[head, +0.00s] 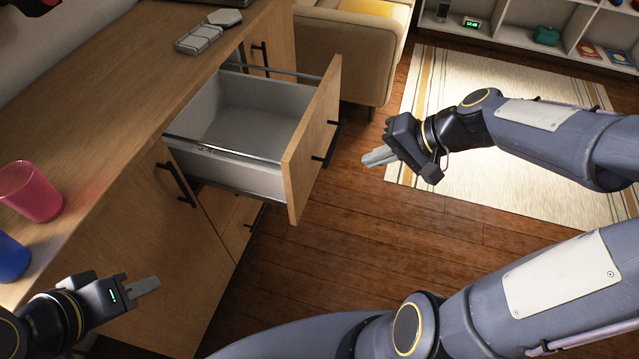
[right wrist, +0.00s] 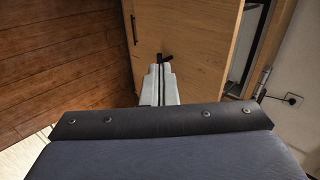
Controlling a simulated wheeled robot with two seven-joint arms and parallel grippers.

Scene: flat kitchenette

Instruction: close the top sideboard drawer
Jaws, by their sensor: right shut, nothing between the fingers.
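The top sideboard drawer (head: 235,115) is pulled far out of the wooden sideboard (head: 150,190) in the head view, and its grey inside looks empty. Its wooden front (head: 305,150) carries a black handle (head: 332,145). My right gripper (head: 372,158) is shut and empty, a little to the right of the drawer front and apart from it. In the right wrist view its closed fingers (right wrist: 160,85) point toward a wooden front with a dark handle (right wrist: 165,58).
A pink cup (head: 30,190) and a blue cup (head: 10,258) stand on the sideboard top at the left, near my left arm. A grey tray (head: 198,40) lies farther back. A sofa (head: 350,50) stands behind the drawer. Wooden floor and a striped rug (head: 470,185) lie to the right.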

